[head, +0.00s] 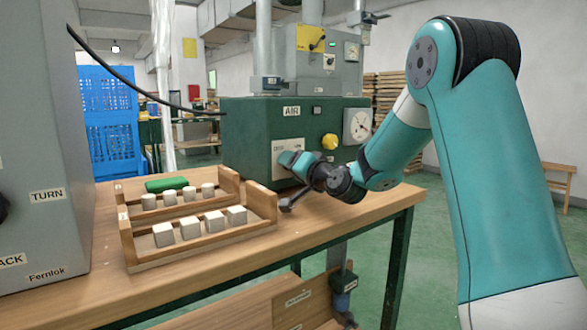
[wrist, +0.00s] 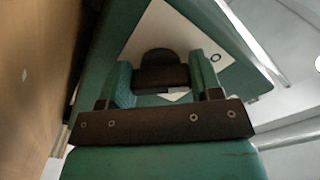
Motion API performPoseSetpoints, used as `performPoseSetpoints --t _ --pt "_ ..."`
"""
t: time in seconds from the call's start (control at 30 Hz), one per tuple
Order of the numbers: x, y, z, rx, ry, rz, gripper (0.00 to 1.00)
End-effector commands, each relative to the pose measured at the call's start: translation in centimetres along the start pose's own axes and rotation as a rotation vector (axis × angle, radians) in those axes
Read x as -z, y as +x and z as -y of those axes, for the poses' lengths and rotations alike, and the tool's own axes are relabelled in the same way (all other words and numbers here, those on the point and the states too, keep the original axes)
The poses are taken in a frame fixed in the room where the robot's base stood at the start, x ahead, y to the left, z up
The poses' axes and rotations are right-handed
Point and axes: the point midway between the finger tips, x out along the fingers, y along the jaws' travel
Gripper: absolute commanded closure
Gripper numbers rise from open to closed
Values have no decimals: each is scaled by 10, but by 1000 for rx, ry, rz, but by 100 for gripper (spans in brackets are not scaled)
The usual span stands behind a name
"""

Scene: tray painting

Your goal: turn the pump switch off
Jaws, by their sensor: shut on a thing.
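A green machine box (head: 245,145) labelled AIR stands at the back of the workbench. A pale switch plate (head: 283,144) with small lettering is on its front. My gripper (head: 288,160) is at this plate. In the wrist view my gripper (wrist: 163,77) has one finger on each side of a dark switch knob (wrist: 157,56) and is shut on it. The pale plate (wrist: 200,33) shows behind the knob. In the head view my gripper hides the knob, and I cannot read its setting.
A grey cabinet (head: 45,110) fills the left.

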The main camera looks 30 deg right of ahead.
Motion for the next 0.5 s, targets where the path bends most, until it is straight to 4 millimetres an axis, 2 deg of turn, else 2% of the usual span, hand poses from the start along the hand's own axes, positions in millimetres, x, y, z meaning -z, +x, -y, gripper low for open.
performPoseSetpoints --t 0.1,0.13,0.2,0.23,0.5 --pt "-2 0 -1 -2 -2 4 65" --pt "-2 0 -1 -2 -2 4 37" --pt "-1 0 -1 -2 -2 4 21" --pt "-1 0 -1 -2 -2 3 16" --pt "0 -1 -1 -1 -1 1 16"
